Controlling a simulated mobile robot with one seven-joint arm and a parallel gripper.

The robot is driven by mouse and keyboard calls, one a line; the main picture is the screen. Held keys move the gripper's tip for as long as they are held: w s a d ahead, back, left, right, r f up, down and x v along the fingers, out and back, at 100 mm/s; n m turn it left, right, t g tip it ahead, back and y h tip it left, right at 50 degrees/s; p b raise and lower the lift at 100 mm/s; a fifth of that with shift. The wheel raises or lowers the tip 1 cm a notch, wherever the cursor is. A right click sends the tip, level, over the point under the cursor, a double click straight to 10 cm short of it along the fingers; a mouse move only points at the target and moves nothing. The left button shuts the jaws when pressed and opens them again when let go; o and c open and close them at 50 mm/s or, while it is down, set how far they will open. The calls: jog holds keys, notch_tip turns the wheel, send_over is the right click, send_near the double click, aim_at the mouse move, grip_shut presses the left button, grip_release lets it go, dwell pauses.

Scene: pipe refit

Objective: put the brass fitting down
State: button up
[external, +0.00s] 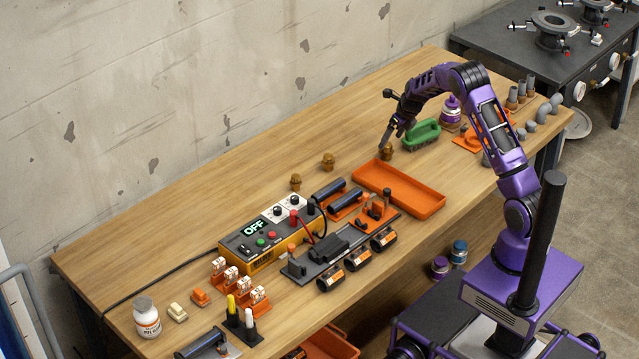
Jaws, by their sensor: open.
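Three brass fittings show on the wooden workbench. One brass fitting (387,153) stands behind the orange tray, directly at my gripper (387,143). My gripper is open and points down at this fitting. Whether a finger still touches it is too small to tell. Two more brass fittings, one near the bench's middle (327,162) and one to its left (295,182), stand upright and apart from my gripper.
An orange tray (432,208) lies empty in front of my gripper. A green brush (422,134) and a purple-capped bottle (451,112) stand close on the right. A yellow power unit (235,262) and black pipe pieces are to the left. The bench's back left is clear.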

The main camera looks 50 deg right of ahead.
aim_at(387, 145)
jog(key=x, duration=0.5)
jog(key=shift+a, duration=0.1)
jog(key=shift+r, duration=0.1)
grip_shut()
notch_tip(387, 145, up, 9)
jog(key=shift+r+p, duration=0.1)
jog(key=shift+p, duration=0.3)
jog(key=w+a+b, duration=0.1)
jog(key=w+a, duration=0.6)
jog(key=w, duration=0.2)
notch_tip(387, 145, down, 9)
jog(key=shift+r+b, duration=0.1)
jog(key=shift+b, duration=0.45)
